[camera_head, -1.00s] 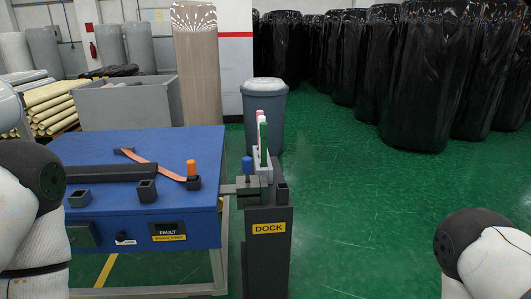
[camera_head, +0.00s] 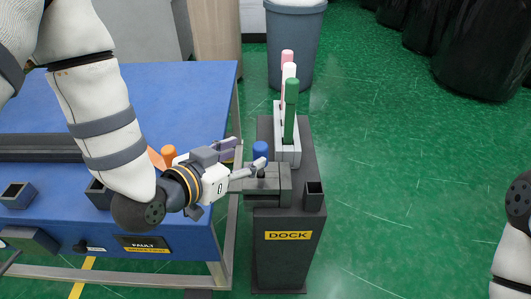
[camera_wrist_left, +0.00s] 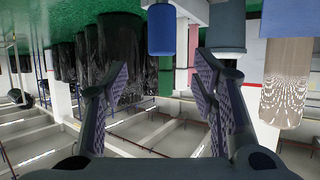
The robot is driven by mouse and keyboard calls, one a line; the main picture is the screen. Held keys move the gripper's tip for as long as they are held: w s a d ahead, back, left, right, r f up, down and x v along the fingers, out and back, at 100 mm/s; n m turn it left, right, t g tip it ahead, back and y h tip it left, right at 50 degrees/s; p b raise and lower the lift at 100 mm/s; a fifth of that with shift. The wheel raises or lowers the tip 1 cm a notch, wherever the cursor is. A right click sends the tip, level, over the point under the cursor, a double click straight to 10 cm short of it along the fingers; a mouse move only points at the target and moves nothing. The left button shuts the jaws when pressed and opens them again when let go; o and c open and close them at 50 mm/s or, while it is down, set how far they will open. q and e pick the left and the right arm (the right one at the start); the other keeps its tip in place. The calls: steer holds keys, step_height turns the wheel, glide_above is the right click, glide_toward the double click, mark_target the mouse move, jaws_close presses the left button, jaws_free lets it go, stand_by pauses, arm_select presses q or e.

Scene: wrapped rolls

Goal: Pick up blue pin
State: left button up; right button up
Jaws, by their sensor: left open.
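The blue pin (camera_head: 260,150) stands upright at the left side of the dark dock post (camera_head: 284,222), above a grey block. My left gripper (camera_head: 241,157) is open and empty, just left of the blue pin, its fingers pointing toward it. In the left wrist view, which looks upside down, the blue pin (camera_wrist_left: 161,30) shows at the top, between the two spread fingers (camera_wrist_left: 160,82) in the picture. I see no contact between fingers and pin. My right gripper is out of view.
Green (camera_head: 291,110), white (camera_head: 289,70) and pink (camera_head: 287,55) pins stand in a pale rack behind the blue pin. An orange pin (camera_head: 169,154) is on the blue table (camera_head: 180,90), close behind my left wrist. A grey bin (camera_head: 294,45) stands behind.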

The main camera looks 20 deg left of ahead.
mark_target(256, 151)
arm_select(q)
steer(key=x, duration=0.4)
steer(key=f+b+x, duration=0.1)
steer(key=x, duration=0.3)
steer(key=shift+a, duration=0.15)
steer(key=shift+r, duration=0.1)
jaws_close()
